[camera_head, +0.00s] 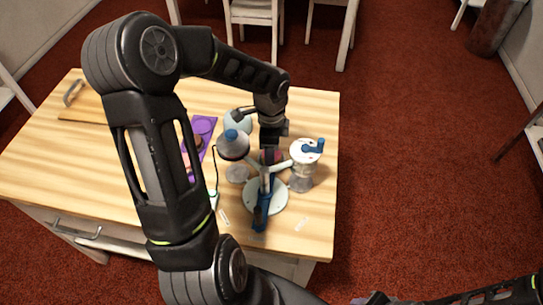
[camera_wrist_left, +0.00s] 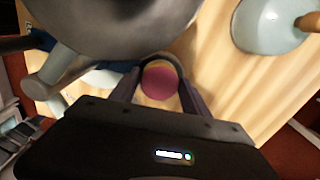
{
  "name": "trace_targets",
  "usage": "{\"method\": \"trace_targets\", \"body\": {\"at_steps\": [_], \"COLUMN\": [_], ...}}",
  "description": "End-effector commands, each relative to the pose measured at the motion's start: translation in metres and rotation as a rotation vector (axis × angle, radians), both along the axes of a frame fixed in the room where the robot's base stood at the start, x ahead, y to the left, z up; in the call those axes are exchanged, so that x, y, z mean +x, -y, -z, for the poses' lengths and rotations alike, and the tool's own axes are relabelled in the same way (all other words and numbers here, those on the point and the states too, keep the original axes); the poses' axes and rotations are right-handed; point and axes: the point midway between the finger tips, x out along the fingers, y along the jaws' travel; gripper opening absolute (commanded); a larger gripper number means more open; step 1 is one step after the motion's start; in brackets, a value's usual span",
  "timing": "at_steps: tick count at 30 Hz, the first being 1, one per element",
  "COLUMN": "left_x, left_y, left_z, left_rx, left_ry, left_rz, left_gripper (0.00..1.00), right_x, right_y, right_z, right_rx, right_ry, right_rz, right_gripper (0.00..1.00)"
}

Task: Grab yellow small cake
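My left gripper (camera_head: 270,150) reaches down over the cake turntable, with its fingers mostly hidden by its own body in the head view. In the left wrist view the fingers (camera_wrist_left: 160,88) are spread, one on each side of a small round cake with a pink top (camera_wrist_left: 159,83). A thin yellowish edge shows at its far side. I cannot tell whether the fingers touch it. The turntable (camera_head: 280,197) has a pale round plate and a blue handle (camera_head: 262,205). My right gripper is not in view.
A pale bowl (camera_head: 238,121) is behind. A purple mat (camera_head: 204,127) lies left.

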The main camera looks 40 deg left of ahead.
Motion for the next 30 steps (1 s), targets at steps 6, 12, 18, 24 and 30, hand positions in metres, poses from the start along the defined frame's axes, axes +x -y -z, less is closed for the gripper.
{"method": "trace_targets", "body": {"at_steps": [6,12,18,24,30], "left_x": [0.000,0.000,0.000,0.000,0.001], "left_y": [0.000,0.000,0.000,0.000,0.000], "left_z": [0.000,0.000,0.000,-0.004,-0.028], "left_rx": [0.000,0.000,0.000,0.001,0.003], "left_ry": [0.000,0.000,0.000,0.002,0.005], "left_rz": [0.000,0.000,0.000,0.000,0.000], "left_gripper": [0.36,0.19,0.05,0.05,0.05], "right_x": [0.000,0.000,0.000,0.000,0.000], "right_y": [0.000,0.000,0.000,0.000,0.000], "right_z": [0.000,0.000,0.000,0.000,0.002], "right_rx": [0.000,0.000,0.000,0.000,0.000], "right_ry": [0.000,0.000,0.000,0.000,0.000], "right_rz": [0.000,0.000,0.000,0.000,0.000], "right_gripper": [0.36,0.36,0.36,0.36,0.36]}}
